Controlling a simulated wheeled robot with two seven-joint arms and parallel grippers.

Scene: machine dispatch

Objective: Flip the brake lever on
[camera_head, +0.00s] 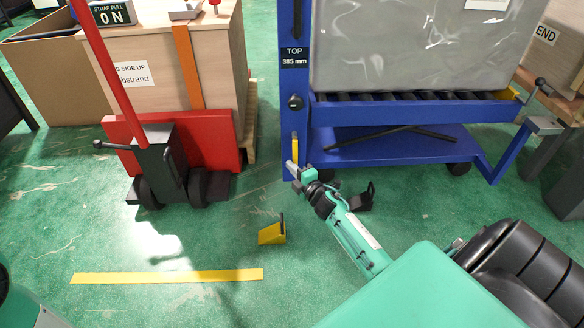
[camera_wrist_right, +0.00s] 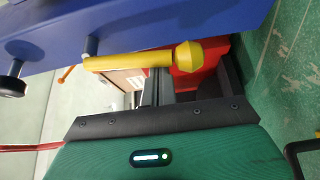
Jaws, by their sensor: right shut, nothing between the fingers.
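The brake lever is a yellow handle (camera_head: 295,147) on the blue post of the cart, hanging close along the post. In the right wrist view the yellow lever (camera_wrist_right: 135,61) spans the upper middle, with a thick knob at its right end. My right gripper (camera_head: 291,168) is at the lever's lower end, shut and empty. In the wrist view its fingers (camera_wrist_right: 158,92) point toward the lever; I cannot tell if they touch it. My left gripper is not in view.
The blue cart (camera_head: 400,150) carries a grey wrapped load (camera_head: 420,45) on rollers. A red pallet jack (camera_head: 165,165) stands left by wooden crates (camera_head: 210,70). A yellow wedge (camera_head: 271,234) lies on the green floor near a yellow floor strip (camera_head: 165,276). The front left floor is mostly clear.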

